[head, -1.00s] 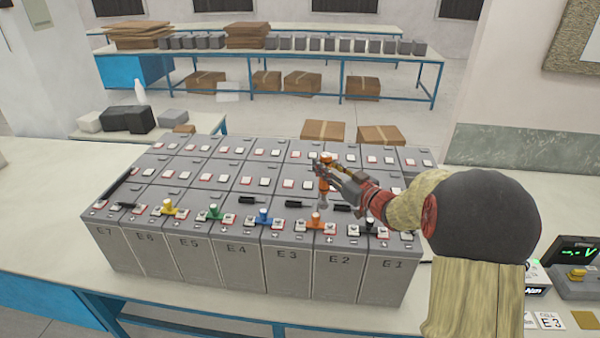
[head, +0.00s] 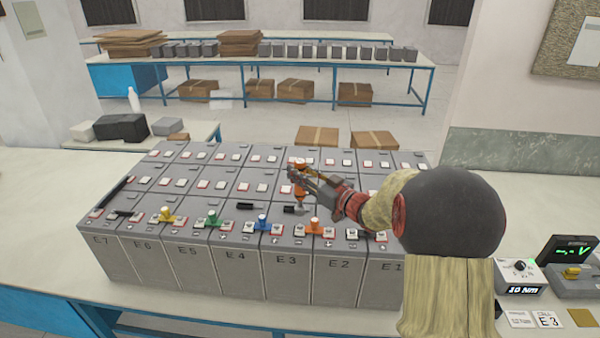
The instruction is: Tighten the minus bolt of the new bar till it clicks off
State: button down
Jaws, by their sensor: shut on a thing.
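My gripper (head: 297,177) is shut on an orange-handled upright tool (head: 300,189) with a grey lower end. It hangs over the battery block, behind the front row of terminals, around the E3 and E2 cells. The tool's tip is near a black piece (head: 290,209); I cannot tell whether it touches anything. Coloured bars bridge the front terminals: an orange bar (head: 314,227), a blue bar (head: 262,223), a green bar (head: 212,220) and a yellow bar (head: 167,215). I cannot tell which is the new bar. The minus bolt is too small to make out.
The grey battery block (head: 270,270) fills the bench's middle. My arm hides its right front part. At right stand a dial box reading 10 Nm (head: 522,275), a meter with a green display (head: 568,255) and a card reading E3 (head: 547,320). The bench at left is clear.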

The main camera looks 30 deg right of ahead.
aim_at(304, 195)
jog(key=shift+f+b, duration=1.7)
jog(key=shift+f, duration=0.8)
jog(key=shift+f+b, duration=0.55)
jog(key=shift+f, duration=0.2)
jog(key=shift+s+f+b, duration=0.1)
jog(key=shift+f+b, duration=0.4)
jog(key=shift+f, duration=0.25)
dwell(2.7)
jog(key=shift+r, duration=0.1)
jog(key=shift+r+p, duration=1.7)
jog(key=shift+r, duration=1)
